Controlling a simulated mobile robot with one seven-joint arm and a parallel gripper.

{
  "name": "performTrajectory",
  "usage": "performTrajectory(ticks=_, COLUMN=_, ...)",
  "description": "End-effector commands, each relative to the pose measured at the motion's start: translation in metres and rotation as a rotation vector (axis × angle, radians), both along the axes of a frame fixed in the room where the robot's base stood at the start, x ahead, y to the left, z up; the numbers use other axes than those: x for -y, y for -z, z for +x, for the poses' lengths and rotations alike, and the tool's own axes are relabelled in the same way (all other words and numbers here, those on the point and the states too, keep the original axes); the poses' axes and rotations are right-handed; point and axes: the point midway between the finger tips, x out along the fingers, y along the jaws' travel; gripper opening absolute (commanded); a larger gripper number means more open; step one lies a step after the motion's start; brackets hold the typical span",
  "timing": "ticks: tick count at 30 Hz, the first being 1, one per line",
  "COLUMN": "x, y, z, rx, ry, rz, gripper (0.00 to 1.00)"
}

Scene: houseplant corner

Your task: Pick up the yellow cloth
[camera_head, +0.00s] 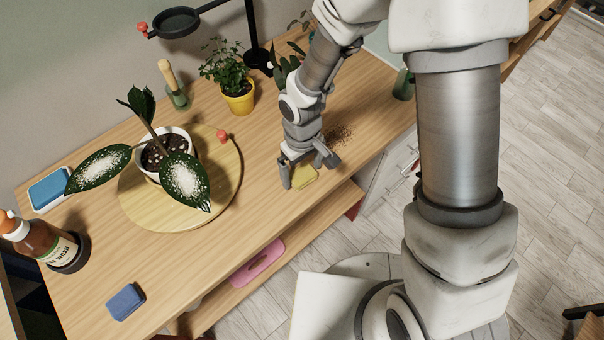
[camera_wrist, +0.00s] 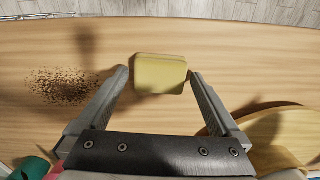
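The yellow cloth (camera_wrist: 160,74) is a small, folded, block-like piece lying on the wooden table near its front edge. In the head view the cloth (camera_head: 303,177) shows partly, between and behind the fingers of my gripper (camera_head: 308,172). In the wrist view my gripper (camera_wrist: 160,78) is open, with one fingertip at each side of the cloth. The left fingertip is very close to the cloth's left side, and a small gap shows on the right. I cannot tell whether either finger touches it, or how high the fingertips are above the table.
Dark soil (camera_head: 338,134) is spilled beside the gripper. A round wooden board (camera_head: 226,196) bears a potted plant with white-dusted leaves. A yellow pot (camera_head: 238,100) stands behind. A blue sponge (camera_head: 125,302) and a brown bottle (camera_head: 42,240) are at the left. A pink item (camera_head: 258,262) lies on the lower shelf.

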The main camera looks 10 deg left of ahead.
Motion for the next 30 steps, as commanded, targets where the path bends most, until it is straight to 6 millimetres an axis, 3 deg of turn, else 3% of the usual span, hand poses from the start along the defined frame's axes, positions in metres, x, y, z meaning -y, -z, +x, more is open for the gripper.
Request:
performTrajectory(ticks=1, x=0.0, y=0.0, z=0.0, rx=0.0, ry=0.0, rz=0.0, gripper=0.93)
performTrajectory(ticks=12, x=0.0, y=0.0, z=0.0, rx=0.0, ry=0.0, rz=0.0, gripper=0.29)
performTrajectory(ticks=23, x=0.0, y=-0.006, z=0.0, rx=0.001, ry=0.001, rz=0.001, gripper=0.28)
performTrajectory(ticks=30, x=0.0, y=-0.037, z=0.002, rx=0.005, ry=0.002, rz=0.002, gripper=0.28)
